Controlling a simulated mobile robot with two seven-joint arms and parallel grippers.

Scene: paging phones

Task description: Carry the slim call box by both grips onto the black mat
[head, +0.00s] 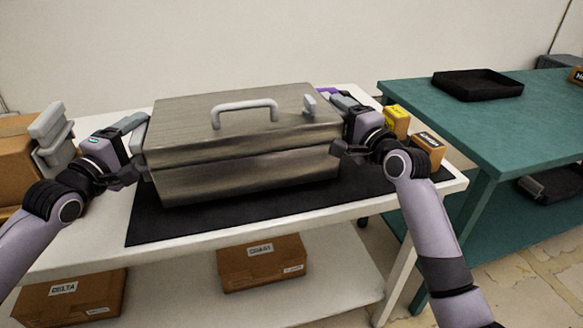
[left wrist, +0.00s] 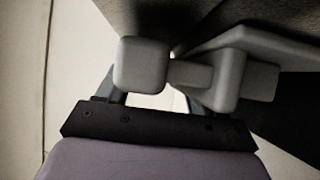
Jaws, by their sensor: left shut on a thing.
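The slim call box (head: 240,150) is a brushed metal case with a grey handle on its lid. It is upright over the black mat (head: 190,228) on the white table; I cannot tell whether it touches the mat. My left gripper (head: 134,150) is shut on the box's left grip, largely hidden in the head view. The grey grip shows between the fingers in the left wrist view (left wrist: 190,75). My right gripper (head: 347,128) is at the box's right side, around where the other grip is; its fingers and that grip are mostly hidden.
A yellow box (head: 397,122) and an orange box (head: 427,148) stand right of my right gripper. A green table (head: 470,130) bears a black tray (head: 478,86). A brown box with grey parts (head: 14,158) is at far left. Cartons (head: 262,264) sit on the lower shelf.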

